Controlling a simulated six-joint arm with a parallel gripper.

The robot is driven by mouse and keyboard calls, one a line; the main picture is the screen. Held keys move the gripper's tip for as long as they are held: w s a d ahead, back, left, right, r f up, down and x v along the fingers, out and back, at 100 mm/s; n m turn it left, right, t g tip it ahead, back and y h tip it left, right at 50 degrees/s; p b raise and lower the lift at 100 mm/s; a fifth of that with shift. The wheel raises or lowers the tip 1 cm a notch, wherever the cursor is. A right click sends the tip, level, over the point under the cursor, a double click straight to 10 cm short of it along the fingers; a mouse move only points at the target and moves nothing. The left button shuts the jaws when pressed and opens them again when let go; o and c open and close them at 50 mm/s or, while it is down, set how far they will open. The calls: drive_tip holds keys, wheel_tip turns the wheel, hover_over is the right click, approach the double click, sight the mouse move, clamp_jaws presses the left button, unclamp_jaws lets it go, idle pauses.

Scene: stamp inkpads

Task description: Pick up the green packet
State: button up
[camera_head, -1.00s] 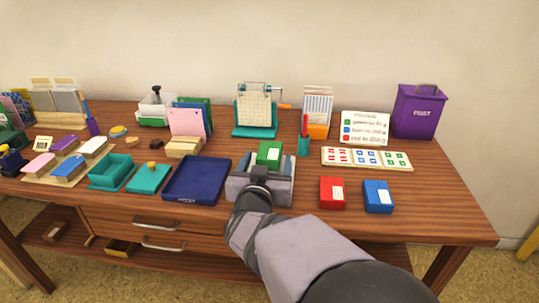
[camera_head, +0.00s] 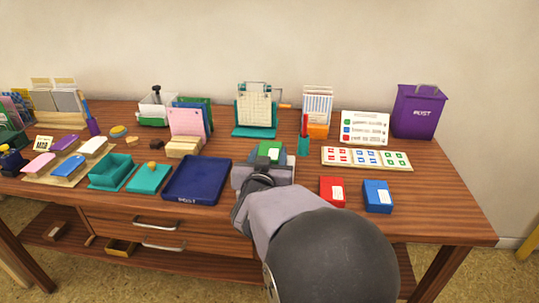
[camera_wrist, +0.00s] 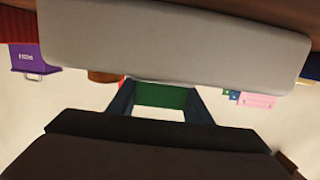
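The green packet (camera_head: 270,151) has a white label and shows just beyond my gripper (camera_head: 265,168) in the head view, left of and behind the red packet. In the wrist view the packet (camera_wrist: 165,96) fills the space between the two dark fingers of my gripper (camera_wrist: 160,100), with no gap seen at either side. The gripper looks shut on it. My gripper and forearm hide the packet's lower part and the table under it. I cannot tell whether it touches the table.
A red packet (camera_head: 332,191) and a blue packet (camera_head: 377,196) lie right of my gripper. A dark blue tray (camera_head: 198,182) is close on the left. Behind stand a teal cup (camera_head: 303,147) and a teal stand (camera_head: 255,131). A stamp card (camera_head: 367,158) lies behind the packets.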

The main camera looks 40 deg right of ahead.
sight(270, 150)
drive_tip(key=c, duration=0.3)
drive_tip(key=shift+c, duration=0.2)
drive_tip(key=shift+r, duration=0.1)
wheel_tip(270, 150, up, 10)
drive_tip(key=p, duration=0.5)
drive_tip(key=shift+w+p, duration=0.15)
drive_tip(key=shift+p, duration=0.25)
